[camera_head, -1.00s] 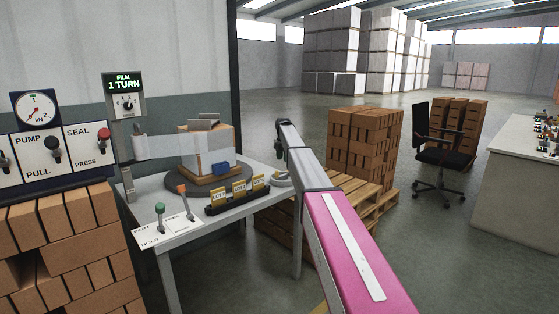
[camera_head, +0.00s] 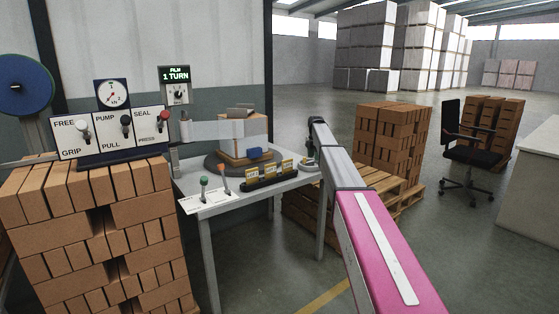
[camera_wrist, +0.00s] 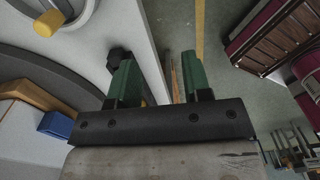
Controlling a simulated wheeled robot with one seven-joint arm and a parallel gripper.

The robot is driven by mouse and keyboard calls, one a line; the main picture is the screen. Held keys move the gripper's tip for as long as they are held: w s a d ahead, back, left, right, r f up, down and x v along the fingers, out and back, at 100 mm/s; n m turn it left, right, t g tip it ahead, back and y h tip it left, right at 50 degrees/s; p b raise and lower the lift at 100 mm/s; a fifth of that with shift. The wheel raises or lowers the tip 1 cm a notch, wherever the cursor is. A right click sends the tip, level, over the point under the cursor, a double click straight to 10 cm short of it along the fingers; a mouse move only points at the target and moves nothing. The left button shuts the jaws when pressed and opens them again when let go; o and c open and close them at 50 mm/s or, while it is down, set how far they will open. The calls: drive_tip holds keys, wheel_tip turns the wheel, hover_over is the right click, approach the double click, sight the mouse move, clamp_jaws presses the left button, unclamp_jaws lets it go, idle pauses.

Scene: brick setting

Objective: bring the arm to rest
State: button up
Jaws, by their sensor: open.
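My gripper (camera_wrist: 158,78) shows in the wrist view with its two green fingers apart and nothing between them. It is above the edge of the white table (camera_wrist: 142,42), with the floor beyond. In the head view my pink and grey arm reaches forward, and its far end is beside the right end of the table (camera_head: 222,208); the fingers are hidden there. A turntable (camera_head: 215,163) on the table carries a film-wrapped brick stack (camera_head: 243,128) with a blue block (camera_head: 260,154) beside it.
A brick stack (camera_head: 95,235) with a lever panel (camera_head: 110,132) stands at left. Bricks on a pallet (camera_head: 390,140) and a chair (camera_head: 468,150) are at right. The floor in front of the chair is clear.

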drive_tip(key=s+f+m, duration=0.6)
drive_tip(key=s+f, duration=0.4)
drive_tip(key=s, duration=0.5)
drive_tip(key=s+f+m, duration=0.7)
drive_tip(key=s+f, duration=0.2)
drive_tip(key=s, duration=0.6)
drive_tip(key=s+f+m, duration=0.4)
drive_tip(key=s+m, duration=0.2)
drive_tip(key=s, duration=0.7)
drive_tip(key=s+f+m, duration=0.3)
drive_tip(key=s+m, duration=0.2)
drive_tip(key=s, duration=0.8)
drive_tip(key=shift+d+f+m, duration=0.3)
drive_tip(key=shift+f+m, duration=0.05)
drive_tip(key=shift+m, duration=0.05)
